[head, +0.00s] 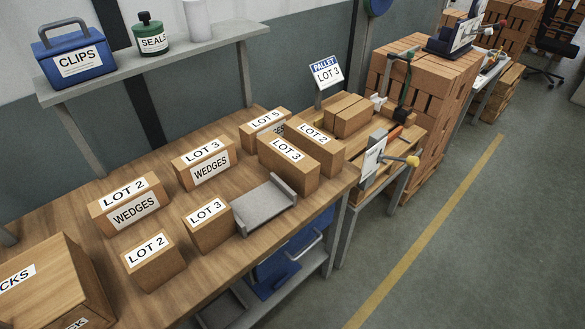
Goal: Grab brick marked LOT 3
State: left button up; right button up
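Three brown blocks on the wooden bench carry LOT 3 labels. A small block marked LOT 3 (213,234) stands at the front, left of a grey metal tray. A LOT 3 block with a WEDGES label (186,180) stands farther back. A longer LOT 3 block (303,183) stands right of it, against a LOT 2 block (327,156). A PALLET LOT 3 sign (326,72) stands behind the pallet at the bench's right end. Neither of my grippers is in view.
The grey tray (262,207) lies empty between the small and long LOT 3 blocks. LOT 2 blocks (155,268), a LOT 2 WEDGES block (127,228), a LOT 5 block (249,141) and a large box (62,290) crowd the bench (217,284).

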aim_at(298, 170)
jog(key=z, duration=0.9)
jog(key=k, duration=1.2)
jog(key=z, duration=1)
jog(key=i, duration=2.5)
jog(key=u, duration=0.65)
jog(key=i, duration=1.1)
jog(key=u, duration=1.55)
jog(key=i, duration=0.85)
jog(key=u, duration=1.1)
jog(key=i, duration=0.25)
jog(key=u, duration=0.1)
